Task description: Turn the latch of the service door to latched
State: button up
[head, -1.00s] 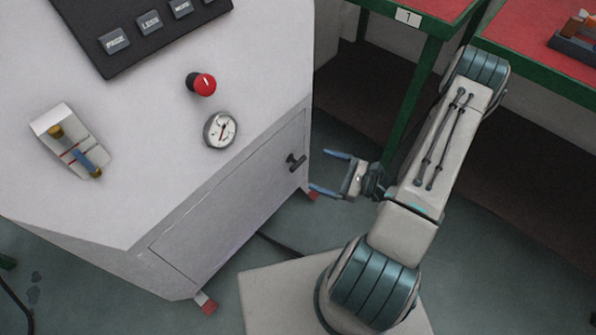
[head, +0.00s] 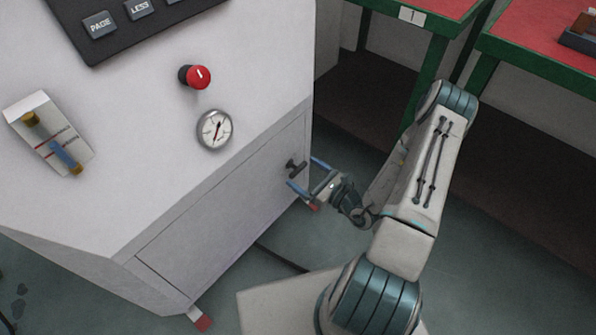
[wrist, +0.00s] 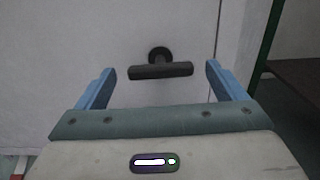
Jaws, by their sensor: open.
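The service door (head: 222,213) is the grey panel low on the generator's side, and it sits flush in its frame. Its latch (head: 294,168) is a dark T-shaped handle near the door's right edge. In the wrist view the latch (wrist: 160,70) shows as a dark bar lying about level, with a round boss behind it. My gripper (head: 306,174) is open, its blue fingers pointing at the door. In the wrist view the fingertips of my gripper (wrist: 160,72) stand left and right of the bar, with a gap on each side. No contact shows.
The generator's sloped top carries a red knob (head: 200,77), a round gauge (head: 214,129), a sight-glass block (head: 50,135) and a dark keypad (head: 110,22). A green-framed table (head: 428,75) stands at the right. A red foot (head: 201,321) shows under the generator's near corner.

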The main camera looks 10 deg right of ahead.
aim_at(301, 170)
jog(key=shift+x, duration=1.6)
jog(key=c, duration=1.4)
jog(key=shift+d, duration=0.1)
